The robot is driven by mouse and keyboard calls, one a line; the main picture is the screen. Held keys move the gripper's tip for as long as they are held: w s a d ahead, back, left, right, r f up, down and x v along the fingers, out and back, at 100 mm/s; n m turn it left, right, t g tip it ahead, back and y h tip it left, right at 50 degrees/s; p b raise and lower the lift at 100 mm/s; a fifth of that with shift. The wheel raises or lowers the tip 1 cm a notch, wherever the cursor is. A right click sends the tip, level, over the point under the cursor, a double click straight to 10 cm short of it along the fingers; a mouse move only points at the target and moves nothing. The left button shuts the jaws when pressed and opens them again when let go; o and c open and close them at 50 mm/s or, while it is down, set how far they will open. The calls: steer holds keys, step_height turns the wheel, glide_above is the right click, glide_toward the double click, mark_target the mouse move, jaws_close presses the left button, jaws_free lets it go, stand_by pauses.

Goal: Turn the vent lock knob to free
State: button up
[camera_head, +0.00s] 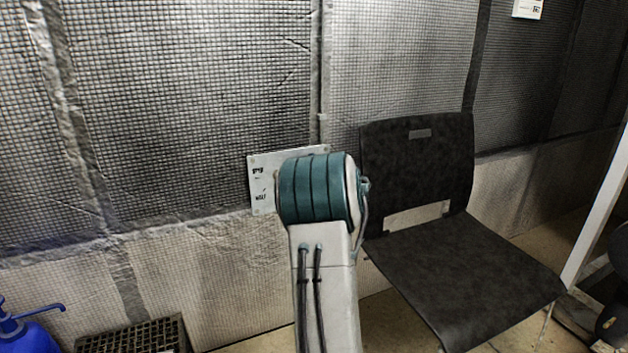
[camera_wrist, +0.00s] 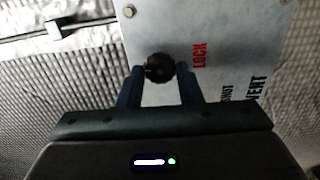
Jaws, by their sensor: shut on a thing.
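The vent lock knob (camera_wrist: 159,66) is a small round black knob on a pale metal panel (camera_wrist: 225,35) in the wrist view. My gripper (camera_wrist: 160,78) reaches it with one dark blue finger on each side and is shut on it. The red word LOCK stands just right of the knob, and black lettering including VENT is further right. Which way the knob points is too dark to tell. In the head view the panel (camera_head: 260,182) shows on the wall, partly covered by my arm, which also hides the knob and my gripper.
A black chair (camera_head: 417,167) stands close to the right of my arm. A black crate (camera_head: 130,336) and a blue container (camera_head: 38,332) are at lower left. The wall (camera_head: 190,110) around the panel is covered in grey mesh-patterned padding.

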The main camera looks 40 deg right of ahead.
steer(key=shift+f+n+b, duration=0.15)
steer(key=shift+n+b, duration=1.05)
steer(key=shift+b, duration=0.1)
steer(key=o, duration=1)
steer(key=p+v, duration=0.2)
steer(key=v, duration=1.1)
steer(key=shift+s+p, duration=0.35)
steer(key=shift+s, duration=0.05)
